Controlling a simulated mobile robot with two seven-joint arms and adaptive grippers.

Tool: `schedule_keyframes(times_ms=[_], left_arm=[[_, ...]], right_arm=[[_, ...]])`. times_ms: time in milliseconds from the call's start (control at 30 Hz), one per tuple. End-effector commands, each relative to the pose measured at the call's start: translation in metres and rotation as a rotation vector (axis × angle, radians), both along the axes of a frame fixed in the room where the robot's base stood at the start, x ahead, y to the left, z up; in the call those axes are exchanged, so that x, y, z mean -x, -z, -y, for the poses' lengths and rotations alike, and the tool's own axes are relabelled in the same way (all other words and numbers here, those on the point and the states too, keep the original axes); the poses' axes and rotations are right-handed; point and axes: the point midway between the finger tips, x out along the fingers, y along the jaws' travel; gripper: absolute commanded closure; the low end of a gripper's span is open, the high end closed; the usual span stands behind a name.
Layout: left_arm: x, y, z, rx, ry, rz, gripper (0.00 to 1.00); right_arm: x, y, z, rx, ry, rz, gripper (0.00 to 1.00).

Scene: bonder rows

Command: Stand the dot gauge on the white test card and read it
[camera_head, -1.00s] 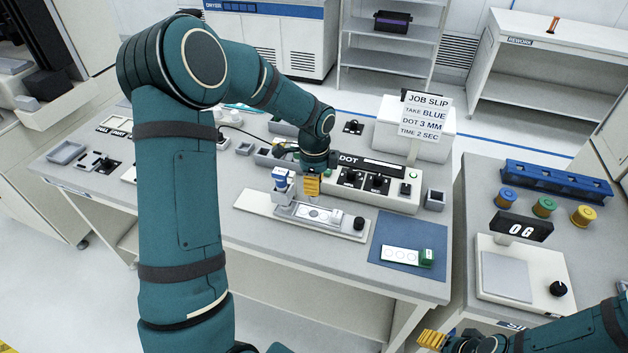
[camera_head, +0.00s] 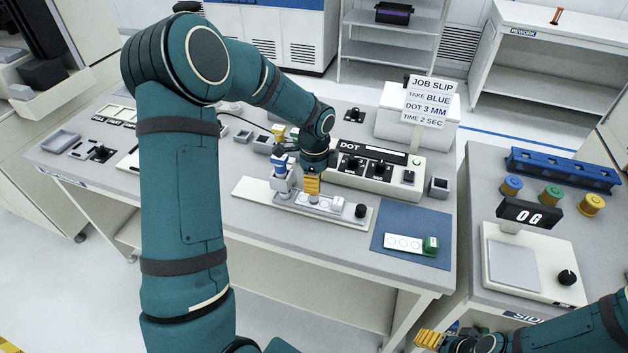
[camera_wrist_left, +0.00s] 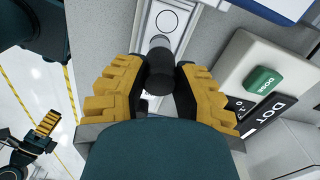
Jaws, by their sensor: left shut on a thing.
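My left gripper (camera_head: 313,186) is over the rail fixture in the head view. In the left wrist view its yellow fingers (camera_wrist_left: 160,82) are shut on a dark cylinder (camera_wrist_left: 158,68), which I take for the dot gauge. One printed circle of the card (camera_wrist_left: 167,20) shows beyond the gauge. I cannot tell whether the gauge touches the card. My right gripper (camera_head: 430,339) is at the bottom edge, apart from these; its opening is unclear.
A blue syringe (camera_head: 281,163) stands at the fixture's left, a black knob (camera_head: 360,210) at its right. The DOT controller (camera_head: 399,184) is close behind. A green-ended card (camera_head: 403,242) lies on a blue mat (camera_head: 383,225). A scale (camera_head: 512,265) is on the right bench.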

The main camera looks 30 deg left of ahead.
Motion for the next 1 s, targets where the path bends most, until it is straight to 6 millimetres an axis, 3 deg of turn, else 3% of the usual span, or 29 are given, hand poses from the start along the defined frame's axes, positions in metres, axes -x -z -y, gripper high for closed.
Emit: schedule_keyframes(times_ms=[600,633,700,1000], left_arm=[[0.0,0.012,0.0,0.0,0.0,0.0,1.0],[0.0,0.012,0.0,0.0,0.0,0.0,0.66],[0.0,0.011,0.0,0.0,0.0,0.0,0.42],[0.0,0.011,0.0,0.0,0.0,0.0,0.41]], right_arm=[[0.0,0.007,0.0,0.0,0.0,0.001,0.39],[0.0,0.007,0.0,0.0,0.0,0.001,0.39],[0.0,0.007,0.0,0.0,0.0,0.0,0.39],[0.0,0.007,0.0,0.0,0.0,0.001,0.39]])
